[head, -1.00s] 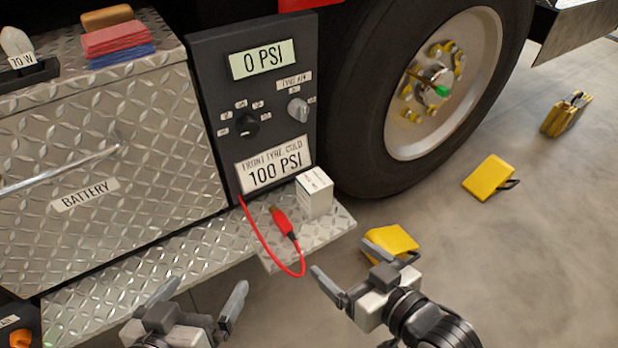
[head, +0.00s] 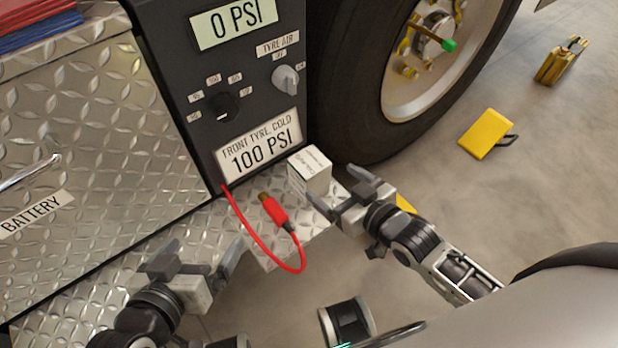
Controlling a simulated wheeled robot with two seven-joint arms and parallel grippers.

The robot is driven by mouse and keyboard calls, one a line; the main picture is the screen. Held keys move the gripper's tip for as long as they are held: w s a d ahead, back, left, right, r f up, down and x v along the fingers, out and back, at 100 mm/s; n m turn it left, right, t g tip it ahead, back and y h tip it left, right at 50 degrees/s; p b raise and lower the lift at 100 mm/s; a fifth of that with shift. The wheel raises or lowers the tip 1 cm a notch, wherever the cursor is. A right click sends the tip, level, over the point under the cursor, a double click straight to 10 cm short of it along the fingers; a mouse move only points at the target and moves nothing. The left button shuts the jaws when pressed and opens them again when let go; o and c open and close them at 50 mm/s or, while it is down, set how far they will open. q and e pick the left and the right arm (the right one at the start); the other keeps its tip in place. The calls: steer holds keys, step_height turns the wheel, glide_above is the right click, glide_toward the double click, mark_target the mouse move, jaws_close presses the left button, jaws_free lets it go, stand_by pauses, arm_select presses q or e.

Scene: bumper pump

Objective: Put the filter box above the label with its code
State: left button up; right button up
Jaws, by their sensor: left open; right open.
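A small white box (head: 309,172) with small print stands on the diamond-plate step, below the panel and close to the tyre. I take it for the filter box; its print is too small to read. My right gripper (head: 342,190) is open just right of the box, one finger close to its lower right side; I cannot tell whether they touch. My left gripper (head: 203,254) is open and empty over the step's left part. Labels in view read BATTERY (head: 36,213) and FRONT TYRE, COLD 100 PSI (head: 258,147). No label with a filter code is readable.
A red hose with a red connector (head: 273,209) lies on the step (head: 325,215) between my grippers. The black panel (head: 196,150) has knobs and a 0 PSI display. The tyre (head: 350,110) stands behind the box. Yellow chocks (head: 487,134) lie on the floor at right.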

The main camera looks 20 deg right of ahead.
mark_target(320, 177)
steer(key=x, duration=0.3)
steer(key=shift+w+f+b, duration=0.1)
steer(key=shift+w+b, duration=0.05)
steer(key=shift+b, duration=0.15)
steer(key=b+x, duration=0.1)
steer(key=x, duration=0.2)
steer(key=shift+s+a+f+b, duration=0.2)
steer(key=shift+b, duration=0.15)
steer(key=shift+b+x, duration=0.35)
steer(key=shift+x, duration=0.65)
steer(key=shift+w+a, duration=0.15)
steer(key=shift+w, duration=0.05)
arm_select(q)
steer(key=shift+s+d+r+t+h, duration=0.1)
steer(key=shift+d+r+t+h, duration=0.2)
steer(key=shift+r+t, duration=0.25)
steer(key=shift+d+r+t+h, duration=0.2)
steer(key=shift+r+t+h, duration=0.15)
steer(key=shift+r, duration=0.35)
arm_select(e)
steer(key=shift+c, duration=0.9)
steer(key=c, duration=1)
steer(key=shift+r, duration=0.15)
steer(key=c, duration=0.3)
arm_select(q)
steer(key=shift+f, duration=0.1)
